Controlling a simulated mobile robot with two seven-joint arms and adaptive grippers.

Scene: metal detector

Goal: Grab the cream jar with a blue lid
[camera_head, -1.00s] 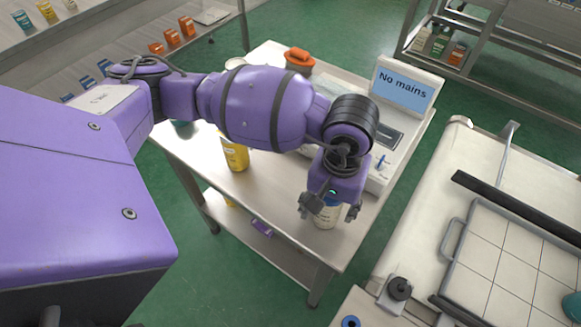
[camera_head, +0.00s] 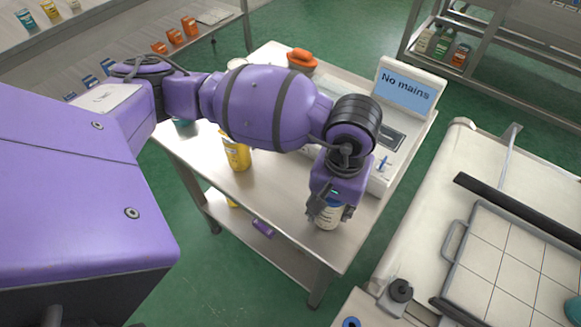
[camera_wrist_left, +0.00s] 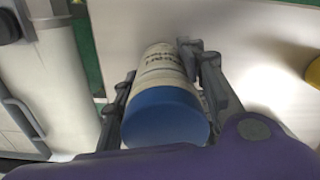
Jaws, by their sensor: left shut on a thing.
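The cream jar with a blue lid (camera_head: 327,217) stands on the metal table near its front right corner. In the left wrist view the jar (camera_wrist_left: 165,100) shows its blue lid close to the camera and printed dark text on its pale side. My left gripper (camera_head: 329,211) comes down on the jar from above, and its fingers are shut on the jar's two sides. In the left wrist view a finger of the gripper (camera_wrist_left: 166,92) lies on each side of the jar. My right gripper is not in view.
The metal table (camera_head: 280,220) also holds a yellow container (camera_head: 236,155), an orange item (camera_head: 301,59) and a machine with a screen reading "No mains" (camera_head: 404,90). A conveyor with a tiled tray (camera_head: 500,250) stands at the right. Shelves with goods stand behind.

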